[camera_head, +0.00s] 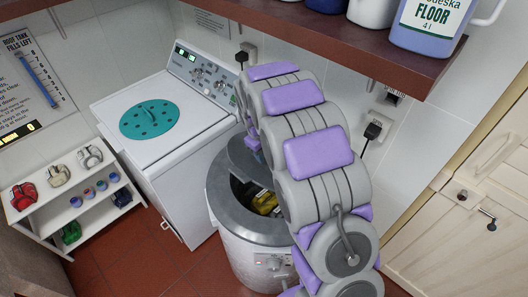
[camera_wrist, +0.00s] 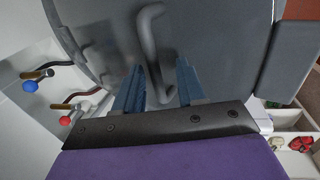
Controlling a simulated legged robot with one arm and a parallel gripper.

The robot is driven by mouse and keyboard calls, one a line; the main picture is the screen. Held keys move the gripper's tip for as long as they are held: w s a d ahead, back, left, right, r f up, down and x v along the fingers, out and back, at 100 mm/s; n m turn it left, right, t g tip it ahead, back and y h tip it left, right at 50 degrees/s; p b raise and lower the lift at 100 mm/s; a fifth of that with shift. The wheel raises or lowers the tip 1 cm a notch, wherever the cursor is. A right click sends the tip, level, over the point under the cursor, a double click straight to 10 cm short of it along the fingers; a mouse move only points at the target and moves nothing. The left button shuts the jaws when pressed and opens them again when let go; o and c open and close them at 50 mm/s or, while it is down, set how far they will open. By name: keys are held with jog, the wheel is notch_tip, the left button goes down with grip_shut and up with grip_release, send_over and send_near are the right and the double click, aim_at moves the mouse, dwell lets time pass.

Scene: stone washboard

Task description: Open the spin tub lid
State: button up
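The spin tub (camera_head: 222,190) is a grey round drum in the head view, left of my arm. Its mouth is partly uncovered, and something yellow (camera_head: 264,202) shows inside. The grey spin tub lid (camera_head: 241,152) stands tilted up at the back of the mouth, partly hidden by my arm. In the wrist view the lid (camera_wrist: 215,45) fills the upper middle, with its grey bar handle (camera_wrist: 152,40). My gripper (camera_wrist: 162,80) has its blue fingers apart, one on either side of the handle's lower end. Contact with the handle is unclear. The arm hides my gripper in the head view.
A white washing machine (camera_head: 165,150) with a teal disc (camera_head: 150,119) stands left of the tub. A low white shelf (camera_head: 85,200) is farther left. A brown shelf (camera_head: 330,45) with bottles hangs above my arm. Red and blue tap knobs (camera_wrist: 65,121) show in the wrist view.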

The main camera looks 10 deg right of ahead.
jog(key=shift+d, duration=0.6)
jog(key=c, duration=0.3)
jog(key=shift+a, duration=0.2)
grip_shut()
